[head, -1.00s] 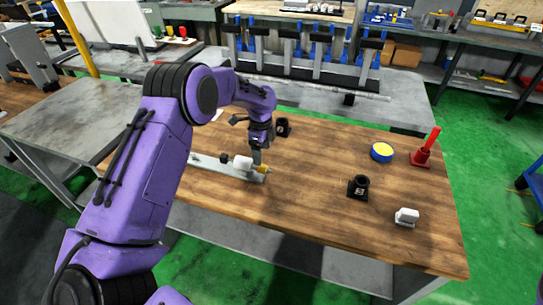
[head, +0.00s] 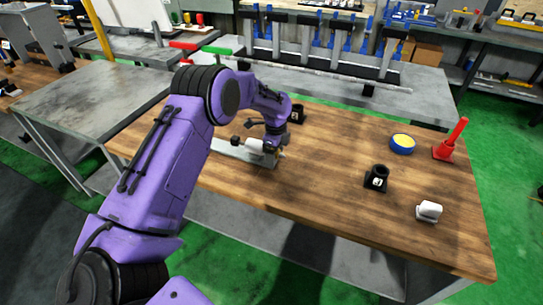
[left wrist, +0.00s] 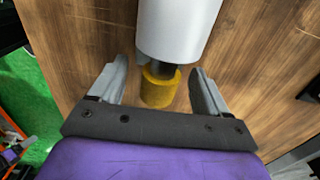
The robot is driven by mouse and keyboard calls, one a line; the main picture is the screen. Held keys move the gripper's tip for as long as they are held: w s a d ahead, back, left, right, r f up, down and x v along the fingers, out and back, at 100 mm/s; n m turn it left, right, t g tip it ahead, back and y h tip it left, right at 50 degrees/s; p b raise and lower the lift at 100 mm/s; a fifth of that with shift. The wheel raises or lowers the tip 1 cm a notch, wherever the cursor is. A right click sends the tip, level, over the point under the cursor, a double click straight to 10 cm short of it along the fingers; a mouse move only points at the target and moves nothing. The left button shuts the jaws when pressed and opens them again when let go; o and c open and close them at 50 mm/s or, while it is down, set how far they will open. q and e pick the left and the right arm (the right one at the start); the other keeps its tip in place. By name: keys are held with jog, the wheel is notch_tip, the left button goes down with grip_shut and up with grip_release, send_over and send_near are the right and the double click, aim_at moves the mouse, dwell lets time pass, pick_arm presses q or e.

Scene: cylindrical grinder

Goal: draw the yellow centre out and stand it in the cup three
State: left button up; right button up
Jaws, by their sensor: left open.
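The yellow centre (left wrist: 160,86) sticks out of the end of a pale cylindrical part (left wrist: 178,28) in the left wrist view. My left gripper (left wrist: 158,82) is open, with one finger on each side of the yellow centre and gaps visible. In the head view my left gripper (head: 272,155) is at the right end of the grinder's grey base (head: 235,151) and mostly hides the yellow centre. A black cup (head: 376,179) with a white label stands on the table to the right; its number is too small to read surely. My right gripper is not in view.
Another black cup (head: 298,114) stands behind my gripper. A blue and yellow round item (head: 402,144), a red stand (head: 450,142) and a white block (head: 429,211) are on the right of the wooden table (head: 330,200). The wood between the gripper and labelled cup is clear.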

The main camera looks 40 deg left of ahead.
pick_arm(q)
jog(key=shift+s+r, duration=0.15)
jog(key=shift+c, duration=0.6)
jog(key=c, duration=1.2)
jog(key=shift+w+d, duration=0.25)
jog(key=shift+d, duration=0.2)
jog(key=shift+w+d+p, duration=0.2)
jog(key=shift+w+d, duration=0.1)
jog(key=shift+d, duration=0.95)
jog(key=shift+w+d+p, duration=0.2)
jog(key=shift+w+d, duration=0.15)
jog(key=shift+d, duration=0.9)
jog(key=shift+w+d+p, duration=0.2)
jog(key=shift+w+d, duration=0.1)
jog(key=shift+d, duration=0.95)
notch_tip(320, 180, up, 6)
jog(key=p, duration=0.5)
